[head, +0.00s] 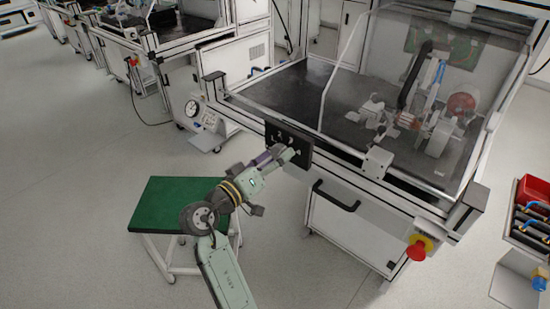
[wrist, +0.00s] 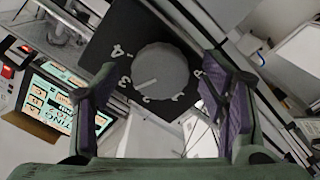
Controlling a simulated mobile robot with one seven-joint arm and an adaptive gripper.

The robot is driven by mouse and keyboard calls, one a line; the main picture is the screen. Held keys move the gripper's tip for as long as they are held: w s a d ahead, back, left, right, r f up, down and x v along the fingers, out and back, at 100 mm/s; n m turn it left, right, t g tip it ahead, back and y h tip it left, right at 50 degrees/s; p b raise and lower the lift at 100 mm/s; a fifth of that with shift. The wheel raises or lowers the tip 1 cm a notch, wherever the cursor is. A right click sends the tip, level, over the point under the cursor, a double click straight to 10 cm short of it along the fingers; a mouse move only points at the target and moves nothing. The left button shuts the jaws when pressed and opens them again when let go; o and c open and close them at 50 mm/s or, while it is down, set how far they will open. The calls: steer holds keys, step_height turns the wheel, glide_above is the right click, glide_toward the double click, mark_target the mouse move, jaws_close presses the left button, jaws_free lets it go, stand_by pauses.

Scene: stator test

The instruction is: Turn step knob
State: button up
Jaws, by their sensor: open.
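The step knob (wrist: 160,72) is a round grey dial on a black panel (wrist: 125,35) with white numbers around it. In the wrist view its white pointer line lies on the lower left, between the numbers 3 and 2. My gripper (wrist: 162,95) is open, with one purple-padded finger on each side of the knob; I cannot tell whether either finger touches it. In the head view my gripper (head: 280,155) is at the black panel (head: 290,143) on the front of the test bench, and the arm hides the knob.
A lit display (wrist: 58,100) stands at the left of the wrist view. In the head view, the bench (head: 255,95) holds equipment under a clear cover. A red emergency button (head: 416,251) sits at its front right corner. A green-topped cart (head: 165,205) stands left of my arm.

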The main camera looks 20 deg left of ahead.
steer(key=shift+s, duration=0.1)
steer(key=v, duration=1.1)
steer(key=shift+s+a, duration=0.15)
steer(key=shift+s, duration=0.25)
